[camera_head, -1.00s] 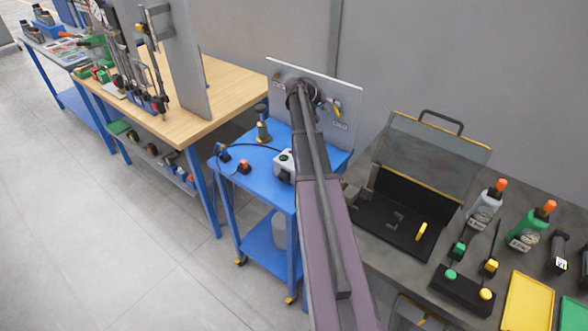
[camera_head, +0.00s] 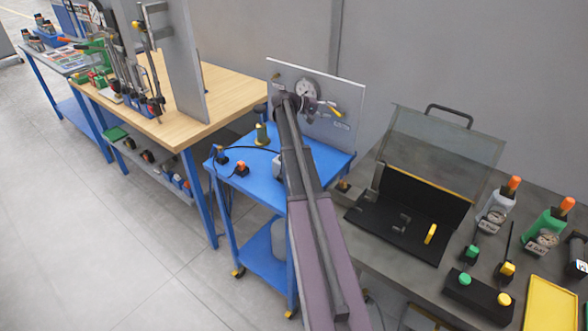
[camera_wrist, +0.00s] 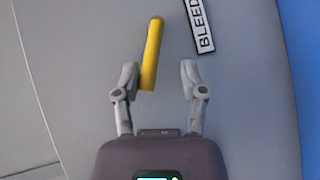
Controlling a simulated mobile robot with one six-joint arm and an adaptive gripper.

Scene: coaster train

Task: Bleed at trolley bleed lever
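The yellow bleed lever (camera_head: 335,111) is on the grey upright panel (camera_head: 346,92) at the back of the blue trolley (camera_head: 335,165). In the wrist view the lever (camera_wrist: 151,53) stands nearly upright, slightly tilted, beside a "BLEED" label (camera_wrist: 201,25). My gripper (camera_wrist: 160,80) is open, its fingers spread. The lever's lower end lies close to the left fingertip, on its inner side; I cannot tell whether they touch. In the head view my gripper (camera_head: 303,106) is in front of the panel, left of the lever, its fingers hard to make out.
A round gauge (camera_head: 306,88) is on the panel behind my gripper. A small bottle (camera_head: 262,135) and an orange-topped item (camera_head: 242,169) stand on the trolley's left side. A wooden-topped bench (camera_head: 225,95) is to the left. An open black case (camera_head: 410,220) lies on the right bench.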

